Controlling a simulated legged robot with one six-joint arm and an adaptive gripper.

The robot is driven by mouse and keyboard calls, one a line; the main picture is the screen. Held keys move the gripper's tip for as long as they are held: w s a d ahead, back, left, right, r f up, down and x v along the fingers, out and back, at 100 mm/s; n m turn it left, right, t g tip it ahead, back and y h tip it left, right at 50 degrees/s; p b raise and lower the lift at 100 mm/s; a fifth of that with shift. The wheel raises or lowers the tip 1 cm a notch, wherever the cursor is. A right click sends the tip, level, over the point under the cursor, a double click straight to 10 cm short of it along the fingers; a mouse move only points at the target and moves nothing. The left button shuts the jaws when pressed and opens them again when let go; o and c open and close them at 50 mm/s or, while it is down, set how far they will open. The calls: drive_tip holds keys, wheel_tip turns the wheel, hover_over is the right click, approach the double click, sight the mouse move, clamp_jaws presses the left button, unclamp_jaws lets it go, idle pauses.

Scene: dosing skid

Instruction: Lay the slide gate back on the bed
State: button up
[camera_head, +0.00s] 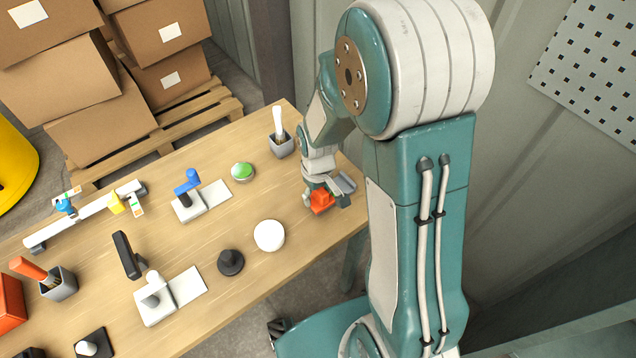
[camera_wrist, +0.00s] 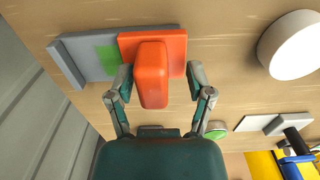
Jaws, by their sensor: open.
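The slide gate (camera_wrist: 178,52) is an orange-red plate with a raised, rounded handle. In the wrist view it covers the right part of the grey bed (camera_wrist: 70,62). A green patch (camera_wrist: 107,60) shows bare on the bed, left of the plate. In the head view the orange gate (camera_head: 321,202) and part of the grey bed (camera_head: 346,184) show at the table's right end, partly hidden by my arm. My gripper (camera_wrist: 158,78) is open, with one finger on each side of the handle; I cannot tell whether they touch it.
A white round tub (camera_head: 269,236) and a green button (camera_head: 242,171) stand left of the gate. A black knob (camera_head: 230,262), a blue-handled valve (camera_head: 188,196) and a black-lever fixture (camera_head: 156,300) are farther left. A grey cup (camera_head: 282,147) stands near the back edge. Bare wood surrounds the gate's left side.

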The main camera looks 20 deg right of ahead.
wheel_tip(320, 180, up, 12)
drive_tip(key=s+r+m+t, duration=0.3)
drive_tip(key=s+r+t, duration=0.2)
drive_tip(key=s+r, duration=0.8)
drive_tip(key=shift+s+m+t, duration=0.3)
drive_tip(key=shift+s, duration=0.3)
